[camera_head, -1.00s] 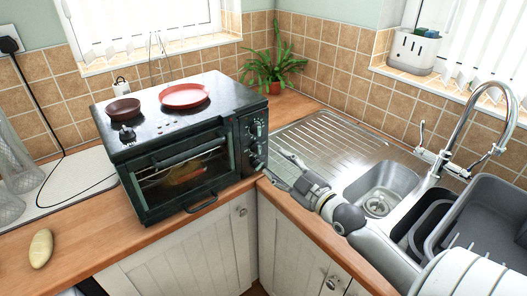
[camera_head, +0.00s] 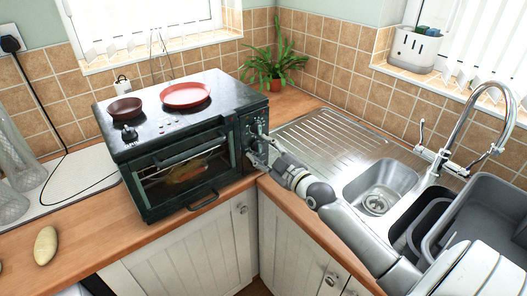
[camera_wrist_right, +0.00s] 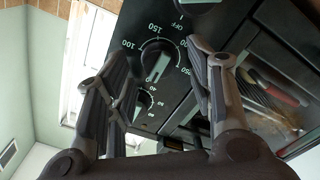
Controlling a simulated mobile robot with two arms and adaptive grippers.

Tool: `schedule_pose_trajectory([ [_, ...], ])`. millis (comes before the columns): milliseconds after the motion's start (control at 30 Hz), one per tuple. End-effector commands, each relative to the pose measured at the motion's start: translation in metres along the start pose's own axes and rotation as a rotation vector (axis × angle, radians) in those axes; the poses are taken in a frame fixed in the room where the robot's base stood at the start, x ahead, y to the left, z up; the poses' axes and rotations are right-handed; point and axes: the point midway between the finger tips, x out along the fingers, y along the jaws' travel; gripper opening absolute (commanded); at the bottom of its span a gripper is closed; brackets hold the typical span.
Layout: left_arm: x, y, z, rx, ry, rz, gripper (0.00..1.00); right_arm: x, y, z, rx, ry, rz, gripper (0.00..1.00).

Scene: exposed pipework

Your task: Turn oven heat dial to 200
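The dark green oven (camera_head: 140,152) stands on the wooden counter, with its control panel on its right front. In the right wrist view, the heat dial (camera_wrist_right: 158,66) is a dark round knob with a pale mark; 100 and 150 are readable around it. Which number the mark points to, I cannot tell. My right gripper (camera_wrist_right: 163,62) is open, with one finger on each side of this dial; contact is not clear. In the head view the right gripper (camera_head: 262,151) is at the panel and hides part of its dials. My left gripper is not in view.
Another dial (camera_wrist_right: 142,104) with smaller numbers sits close to the heat dial. A brown bowl (camera_head: 124,108) and a red plate (camera_head: 186,94) are on the oven top. The sink (camera_head: 381,185) and tap (camera_head: 490,100) are to the right. A potted plant (camera_head: 273,68) stands behind.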

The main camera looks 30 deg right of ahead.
Motion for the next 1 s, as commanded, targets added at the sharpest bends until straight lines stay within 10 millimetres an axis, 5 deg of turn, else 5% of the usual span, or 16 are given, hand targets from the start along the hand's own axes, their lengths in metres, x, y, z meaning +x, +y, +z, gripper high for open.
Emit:
schedule_pose_trajectory([
  [300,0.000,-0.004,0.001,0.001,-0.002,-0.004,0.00,0.000,0.000,0.000,0.000,0.000,0.000,0.05],
  [667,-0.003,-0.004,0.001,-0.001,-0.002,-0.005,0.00,0.000,0.001,0.000,0.059,0.000,-0.001,0.05],
  [1000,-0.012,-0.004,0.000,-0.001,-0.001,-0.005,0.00,0.000,0.002,-0.001,0.308,0.000,-0.001,0.05],
])
